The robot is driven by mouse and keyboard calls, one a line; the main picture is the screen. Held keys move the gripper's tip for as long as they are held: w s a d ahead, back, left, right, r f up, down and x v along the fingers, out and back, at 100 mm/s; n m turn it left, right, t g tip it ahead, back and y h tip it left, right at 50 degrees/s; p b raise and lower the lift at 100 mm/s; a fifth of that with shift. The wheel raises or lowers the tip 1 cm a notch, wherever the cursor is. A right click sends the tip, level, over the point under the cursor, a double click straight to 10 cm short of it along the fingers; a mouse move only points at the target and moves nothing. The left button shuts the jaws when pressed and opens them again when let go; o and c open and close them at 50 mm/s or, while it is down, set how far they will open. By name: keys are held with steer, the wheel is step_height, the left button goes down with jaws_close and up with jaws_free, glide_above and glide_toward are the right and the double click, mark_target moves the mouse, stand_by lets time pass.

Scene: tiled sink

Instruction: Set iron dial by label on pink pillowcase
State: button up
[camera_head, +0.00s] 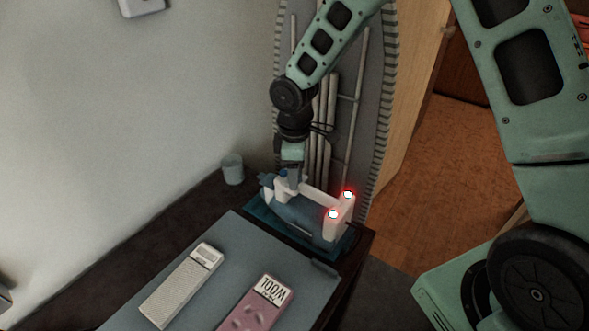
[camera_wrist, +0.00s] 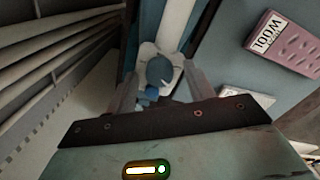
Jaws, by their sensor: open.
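The iron (camera_head: 303,211), white and blue-grey, sits on a teal base at the far corner of the dark table, with two red lights at its right end. My gripper (camera_head: 291,182) points down over its left end. In the wrist view the iron's round blue dial (camera_wrist: 160,70) lies between the two spread fingers of my gripper (camera_wrist: 158,88); I cannot tell whether they touch it. The folded pink pillowcase (camera_head: 255,306) lies on the grey mat with a white label (camera_head: 272,289) reading WOOL. The label also shows in the wrist view (camera_wrist: 264,33). The dial's setting is unreadable.
A folded white cloth (camera_head: 180,287) with a label lies left of the pillowcase on the mat (camera_head: 232,255). A grey cup (camera_head: 232,169) stands by the wall. A folded ironing board (camera_head: 340,110) leans behind the iron.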

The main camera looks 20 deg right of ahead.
steer(key=c, duration=1)
steer(key=m, duration=0.4)
steer(key=shift+b, duration=0.3)
steer(key=m, duration=0.5)
steer(key=shift+r, duration=0.1)
steer(key=o, duration=1)
